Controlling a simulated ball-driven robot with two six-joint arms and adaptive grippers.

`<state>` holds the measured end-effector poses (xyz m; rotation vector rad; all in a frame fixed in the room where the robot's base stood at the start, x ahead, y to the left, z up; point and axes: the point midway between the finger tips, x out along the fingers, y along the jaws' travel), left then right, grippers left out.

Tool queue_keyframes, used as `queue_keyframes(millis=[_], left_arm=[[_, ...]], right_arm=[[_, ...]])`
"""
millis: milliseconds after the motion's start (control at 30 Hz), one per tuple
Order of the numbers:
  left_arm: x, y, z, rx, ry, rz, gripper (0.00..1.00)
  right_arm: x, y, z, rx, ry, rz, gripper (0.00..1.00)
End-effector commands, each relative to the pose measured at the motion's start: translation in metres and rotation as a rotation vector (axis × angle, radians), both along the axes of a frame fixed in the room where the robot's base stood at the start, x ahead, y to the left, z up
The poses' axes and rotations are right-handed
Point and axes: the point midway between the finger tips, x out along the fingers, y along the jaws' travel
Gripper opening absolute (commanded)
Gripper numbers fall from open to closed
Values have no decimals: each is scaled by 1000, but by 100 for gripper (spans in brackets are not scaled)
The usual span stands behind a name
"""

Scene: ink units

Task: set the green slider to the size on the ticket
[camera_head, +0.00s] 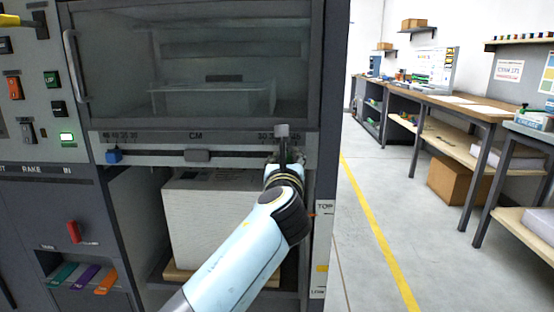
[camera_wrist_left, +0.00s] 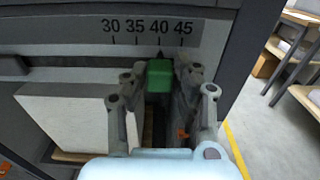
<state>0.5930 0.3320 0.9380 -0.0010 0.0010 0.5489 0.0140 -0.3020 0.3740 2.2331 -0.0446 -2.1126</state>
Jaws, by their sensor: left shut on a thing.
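My left gripper (camera_head: 284,156) reaches up to the right end of the slider rail under the machine's window in the head view. In the left wrist view the gripper (camera_wrist_left: 160,72) is shut on the green slider (camera_wrist_left: 159,76), with a finger on each side of it. The slider sits below the scale (camera_wrist_left: 150,26), under the 40 mark as seen from this angle. In the head view the gripper hides the slider. I cannot make out a ticket in either view. My right gripper is not in view.
A blue slider (camera_head: 113,156) sits at the rail's left end, and a grey handle (camera_head: 197,155) in its middle. A white paper stack (camera_head: 205,222) stands in the bay below. Buttons and a red lever (camera_head: 73,231) are at left. The floor at right is clear.

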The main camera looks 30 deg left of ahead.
Motion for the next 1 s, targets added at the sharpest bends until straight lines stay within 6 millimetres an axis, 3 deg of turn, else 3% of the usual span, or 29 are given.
queue_keyframes(millis=[133, 167, 300, 667, 1000], left_arm=[[0, 1, 0, 3, 1, 0, 0], [0, 1, 0, 3, 1, 0, 31], [0, 1, 0, 3, 1, 1, 49], [0, 1, 8, 1, -3, 2, 50], [0, 1, 73, 1, -5, 1, 50]], right_arm=[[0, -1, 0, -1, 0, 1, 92], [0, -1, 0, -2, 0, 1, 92], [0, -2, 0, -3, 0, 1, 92], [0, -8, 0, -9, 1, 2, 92], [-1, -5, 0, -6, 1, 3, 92]])
